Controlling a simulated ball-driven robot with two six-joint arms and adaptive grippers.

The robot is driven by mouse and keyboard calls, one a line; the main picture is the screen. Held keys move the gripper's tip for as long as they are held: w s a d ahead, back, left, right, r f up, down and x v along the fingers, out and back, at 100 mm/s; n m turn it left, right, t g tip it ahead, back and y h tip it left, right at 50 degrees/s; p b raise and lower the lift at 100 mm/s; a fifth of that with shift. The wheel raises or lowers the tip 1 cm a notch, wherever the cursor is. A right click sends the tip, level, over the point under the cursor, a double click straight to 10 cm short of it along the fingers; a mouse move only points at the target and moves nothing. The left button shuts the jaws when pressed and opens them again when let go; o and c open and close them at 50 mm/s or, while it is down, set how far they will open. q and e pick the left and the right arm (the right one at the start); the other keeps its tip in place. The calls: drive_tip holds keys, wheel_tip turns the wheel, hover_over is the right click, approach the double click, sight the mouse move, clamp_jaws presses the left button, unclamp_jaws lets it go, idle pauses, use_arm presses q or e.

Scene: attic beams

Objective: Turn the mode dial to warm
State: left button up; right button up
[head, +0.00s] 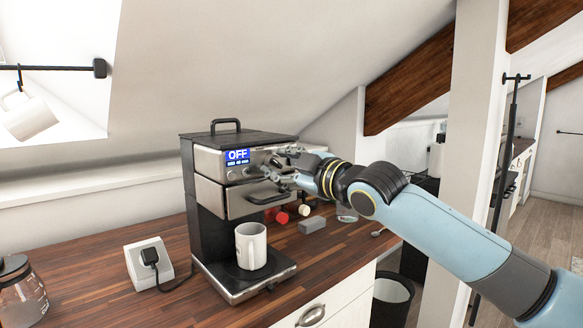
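The coffee machine (212,165) is black and steel and stands on the wooden counter. Its blue display (237,155) reads OFF, with small lit marks below. My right gripper (277,166) is at the right part of the machine's front panel, right of the display. Its two fingers are spread, one above the other, pointing at the panel. The mode dial cannot be made out clearly; the fingers cover that part of the panel. Whether they touch it, I cannot tell. My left gripper is out of view.
A white mug (250,245) stands on the drip tray (222,283). A handled drawer (236,200) sits below the panel. A socket box (143,266) and a glass jar (20,296) are left. A grey block (312,225) and red items lie behind right. The front counter is clear.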

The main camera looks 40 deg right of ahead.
drive_tip(key=s, duration=1.1)
drive_tip(key=shift+s+d, duration=0.4)
